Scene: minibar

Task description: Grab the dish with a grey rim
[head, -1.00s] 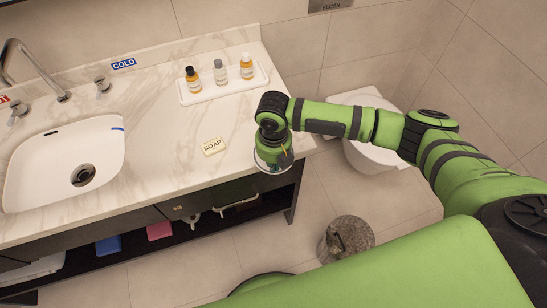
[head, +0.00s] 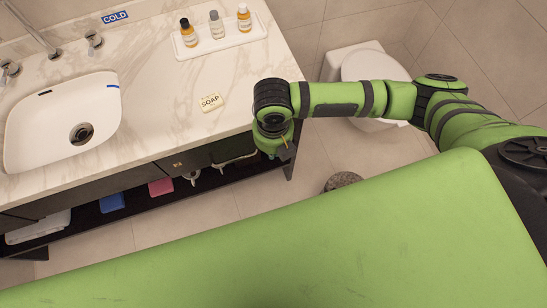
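My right gripper (head: 284,151) points down at the front right of the marble counter. Its wrist hides most of it, so I cannot see the fingertips or anything between them. I cannot make out a dish with a grey rim for certain. A small white item (head: 191,177) sits on the dark shelf under the counter, partly hidden by the counter front, and I cannot tell what it is. My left gripper is not in view.
The marble counter (head: 160,105) holds a sink (head: 62,130), a soap bar (head: 210,102) and a white tray (head: 226,43) with 3 bottles. A pink item (head: 160,187) and a blue item (head: 112,203) lie on the shelf. A toilet (head: 372,68) stands behind my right arm.

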